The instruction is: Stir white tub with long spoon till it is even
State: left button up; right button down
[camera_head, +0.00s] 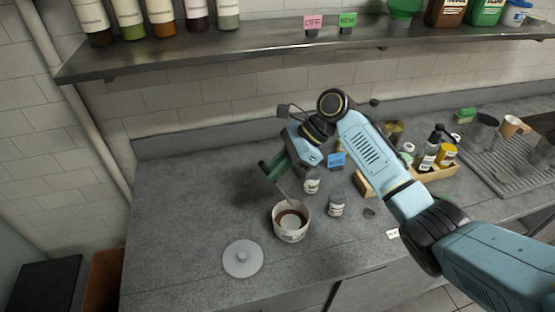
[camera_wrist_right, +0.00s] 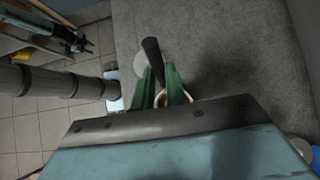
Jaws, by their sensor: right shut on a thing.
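The white tub (camera_head: 291,232) stands open on the grey counter. A brown ring and a paler middle show inside it. My right gripper (camera_head: 274,170) is above and a little left of the tub, shut on the long spoon. The spoon's dark handle (camera_wrist_right: 153,55) sticks up past the green fingers (camera_wrist_right: 162,88) in the right wrist view. The spoon's thin shaft (camera_head: 284,193) slants down into the tub in the head view, and its lower end is hidden there. My left gripper is out of view.
A round grey lid (camera_head: 242,258) lies left of and in front of the tub. Small jars (camera_head: 336,204) stand close on its right. A wooden tray of bottles (camera_head: 436,172) is farther right. A shelf (camera_head: 250,55) runs above. The counter's left side is clear.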

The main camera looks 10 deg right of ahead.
aim_at(278, 186)
jog(key=shift+f, duration=1.1)
notch_tip(278, 186, down, 4)
jog(key=b, duration=0.4)
jog(key=shift+f, duration=0.15)
notch_tip(278, 186, down, 4)
jog(key=b, duration=0.6)
jog(key=shift+f+b, duration=0.1)
jog(key=shift+b, duration=0.2)
jog(key=shift+w, duration=1)
